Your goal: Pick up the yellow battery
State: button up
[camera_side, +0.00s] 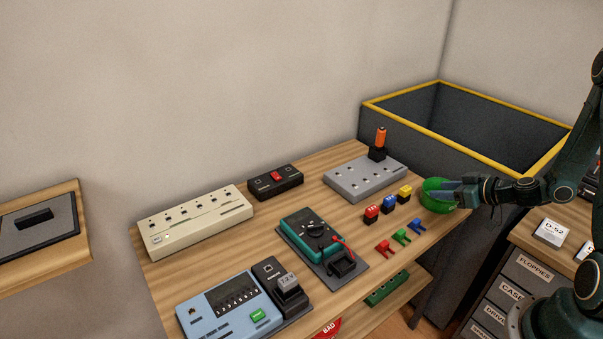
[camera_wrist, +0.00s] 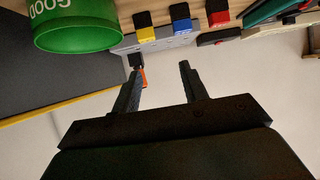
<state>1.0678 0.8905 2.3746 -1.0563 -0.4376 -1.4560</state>
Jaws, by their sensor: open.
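The yellow battery (camera_side: 405,191) is a small block with a dark lower part, standing on the wooden bench at the right end of a row with a blue block (camera_side: 389,203) and a red block (camera_side: 371,213). In the wrist view the yellow battery (camera_wrist: 145,30) shows at the top, beyond my fingertips and between the green bowl and the blue block. My gripper (camera_side: 440,191) is to the right of the battery, in front of the green bowl (camera_side: 430,204) and overlapping it in the side view. In the wrist view my gripper (camera_wrist: 158,70) is open, with nothing between its fingers.
The green bowl, marked GOOD in the wrist view (camera_wrist: 75,35), is close beside the battery. Small red, green and blue clips (camera_side: 401,237) lie in front. A dark yellow-rimmed bin (camera_side: 400,118) is beyond the bench.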

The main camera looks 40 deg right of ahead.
jog(key=shift+d+f, duration=0.7)
jog(key=shift+d, duration=0.1)
send_near(409, 190)
jog(key=shift+m+h, duration=0.4)
jog(key=shift+a+x, duration=0.15)
jog(key=shift+x, duration=0.9)
jog(key=shift+a+x, duration=0.15)
jog(key=shift+x, duration=0.9)
jog(key=shift+f, duration=0.1)
jog(key=shift+x, duration=2.7)
jog(key=shift+c, duration=0.4)
jog(key=c, duration=0.7)
